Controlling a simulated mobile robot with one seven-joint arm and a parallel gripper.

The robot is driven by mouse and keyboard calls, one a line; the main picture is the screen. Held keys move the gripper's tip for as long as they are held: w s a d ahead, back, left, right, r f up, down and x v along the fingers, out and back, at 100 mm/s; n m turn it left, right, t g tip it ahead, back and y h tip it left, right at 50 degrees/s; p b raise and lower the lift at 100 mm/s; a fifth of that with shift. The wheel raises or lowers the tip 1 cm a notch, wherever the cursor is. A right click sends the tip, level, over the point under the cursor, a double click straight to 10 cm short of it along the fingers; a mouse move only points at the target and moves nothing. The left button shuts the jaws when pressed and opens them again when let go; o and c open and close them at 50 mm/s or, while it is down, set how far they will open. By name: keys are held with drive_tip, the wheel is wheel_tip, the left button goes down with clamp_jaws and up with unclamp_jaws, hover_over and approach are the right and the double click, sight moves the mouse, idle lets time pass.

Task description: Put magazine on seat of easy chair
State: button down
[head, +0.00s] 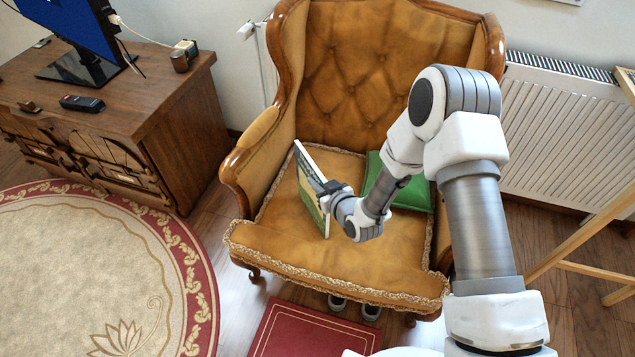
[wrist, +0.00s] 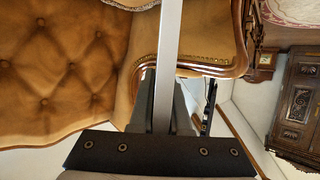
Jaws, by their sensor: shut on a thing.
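The magazine (head: 311,190) is a thin flat thing with a pale edge and a green and yellowish face. It stands on edge, tilted, over the left-middle part of the easy chair's seat (head: 285,250). My gripper (head: 329,189) is shut on its right side; in the wrist view the fingers (wrist: 165,105) close on the magazine, seen edge-on as a pale strip (wrist: 168,60). I cannot tell whether its lower corner touches the seat. The easy chair (head: 345,60) has tan tufted upholstery and a carved wooden frame.
A green cushion (head: 400,190) lies at the seat's right rear, partly behind my arm. A wooden cabinet (head: 150,110) stands left, a radiator (head: 560,130) and wooden frame (head: 585,235) right. Shoes (head: 338,302) and a red mat (head: 300,330) lie low in front. The seat's front is clear.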

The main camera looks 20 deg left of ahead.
drive_tip(key=shift+r, duration=0.1)
drive_tip(key=c, duration=0.9)
unclamp_jaws()
drive_tip(key=p+v, duration=0.2)
drive_tip(key=v, duration=1)
